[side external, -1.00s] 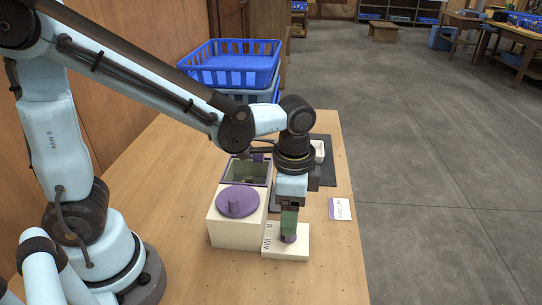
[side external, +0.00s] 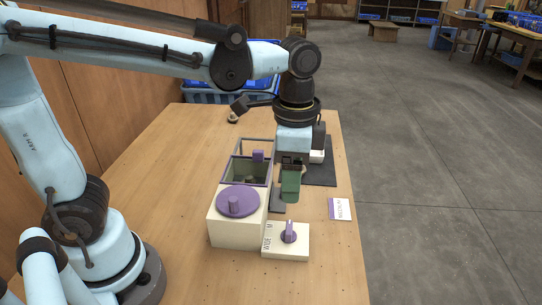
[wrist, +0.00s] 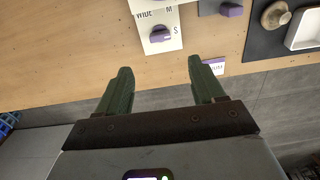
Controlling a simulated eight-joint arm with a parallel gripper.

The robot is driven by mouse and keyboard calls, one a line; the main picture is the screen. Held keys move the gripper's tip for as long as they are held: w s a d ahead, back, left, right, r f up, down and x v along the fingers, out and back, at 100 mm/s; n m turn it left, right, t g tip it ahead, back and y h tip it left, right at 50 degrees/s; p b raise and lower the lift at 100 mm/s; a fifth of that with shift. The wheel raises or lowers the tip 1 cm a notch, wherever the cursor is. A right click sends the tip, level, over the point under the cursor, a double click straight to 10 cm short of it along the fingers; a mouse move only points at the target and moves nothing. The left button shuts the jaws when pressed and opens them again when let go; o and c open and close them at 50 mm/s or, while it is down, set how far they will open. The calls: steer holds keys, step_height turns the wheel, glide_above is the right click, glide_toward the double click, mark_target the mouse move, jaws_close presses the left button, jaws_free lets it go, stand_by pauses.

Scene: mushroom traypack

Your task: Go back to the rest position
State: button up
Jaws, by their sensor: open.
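My gripper (side external: 290,187) is raised above the table beside the purple-trimmed bin, behind the dial box in the side view. Its two green fingers (wrist: 160,80) are apart and empty in the wrist view. The white dial box (side external: 270,246) with a purple knob (side external: 289,232) stands at the table's front, lettered "WIDE" and "M". My gripper is clear of the knob.
A cream box with a round purple lid (side external: 238,202) and an open purple-rimmed bin (side external: 248,170) stand left of my gripper. A dark mat (side external: 322,178) holds a white tray (wrist: 303,30). A label card (side external: 340,209) lies at right. Blue crates (side external: 205,94) stand behind.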

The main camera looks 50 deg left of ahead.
steer(key=a+n+t, duration=0.2)
steer(key=a, duration=0.1)
steer(key=s+a+f+n+t, duration=0.1)
steer(key=a+n+t, duration=0.1)
steer(key=a+n, duration=0.1)
steer(key=s+a+n+t, duration=0.1)
steer(key=a+n+t, duration=0.1)
steer(key=a+n, duration=0.1)
steer(key=shift+a+f, duration=0.35)
steer(key=shift+a+f+n+t, duration=0.1)
steer(key=shift+a+n+t, duration=0.35)
steer(key=shift+n+t, duration=0.15)
